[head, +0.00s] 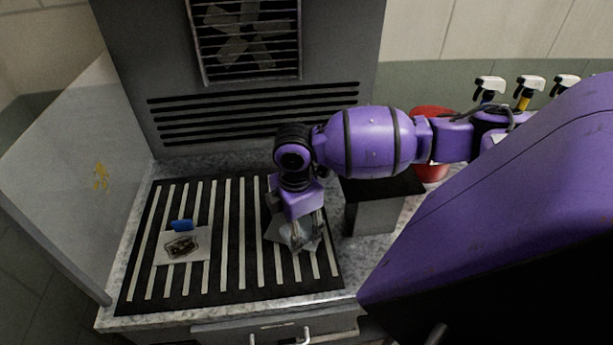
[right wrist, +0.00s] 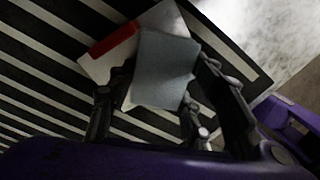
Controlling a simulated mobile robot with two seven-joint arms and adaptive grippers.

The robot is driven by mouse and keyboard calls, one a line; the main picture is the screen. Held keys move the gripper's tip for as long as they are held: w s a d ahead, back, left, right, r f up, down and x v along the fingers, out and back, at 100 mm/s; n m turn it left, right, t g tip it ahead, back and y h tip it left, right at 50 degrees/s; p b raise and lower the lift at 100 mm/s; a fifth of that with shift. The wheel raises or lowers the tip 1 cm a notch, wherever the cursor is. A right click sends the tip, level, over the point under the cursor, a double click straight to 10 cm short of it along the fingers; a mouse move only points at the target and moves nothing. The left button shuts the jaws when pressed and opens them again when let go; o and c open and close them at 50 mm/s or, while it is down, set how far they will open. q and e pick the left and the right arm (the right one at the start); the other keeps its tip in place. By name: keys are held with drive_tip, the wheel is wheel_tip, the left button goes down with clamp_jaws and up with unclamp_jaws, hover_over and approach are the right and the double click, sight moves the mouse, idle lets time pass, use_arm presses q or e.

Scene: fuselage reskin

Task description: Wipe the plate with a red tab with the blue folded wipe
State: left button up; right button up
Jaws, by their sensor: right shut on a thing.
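The plate with a red tab (right wrist: 113,41) lies on the striped mat in the right wrist view, its white corner (right wrist: 165,17) showing beyond the wipe. The blue folded wipe (right wrist: 163,68), a grey-blue square here, is between the fingers of my right gripper (head: 306,240), which is shut on it. The wipe covers part of the plate; I cannot tell whether they touch. In the head view the right gripper points down over the mat's right part and hides most of the plate, whose pale edge (head: 275,232) shows. My left gripper is not in view.
Another plate (head: 200,254), with a blue tab (head: 182,225) and a dark smudge, lies on the striped mat (head: 235,270) at left. A grey block (head: 370,214) stands right of the mat. A red container (head: 432,172) and several spray bottles (head: 528,90) are behind. A pale panel (head: 85,180) borders the left.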

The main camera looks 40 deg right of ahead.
sight(285, 226)
drive_tip(key=shift+w+a+f, duration=0.1)
drive_tip(key=shift+w+a, duration=0.65)
drive_tip(key=shift+w, duration=0.1)
drive_tip(key=shift+w+a, duration=0.15)
drive_tip(key=shift+w, duration=0.35)
drive_tip(key=shift+w+a+r, duration=0.2)
drive_tip(key=shift+w+a, duration=0.5)
drive_tip(key=shift+w, duration=0.2)
drive_tip(key=shift+w+a, duration=0.1)
drive_tip(key=shift+w, duration=0.1)
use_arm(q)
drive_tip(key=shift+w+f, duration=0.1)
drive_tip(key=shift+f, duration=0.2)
use_arm(e)
drive_tip(key=shift+r, duration=0.1)
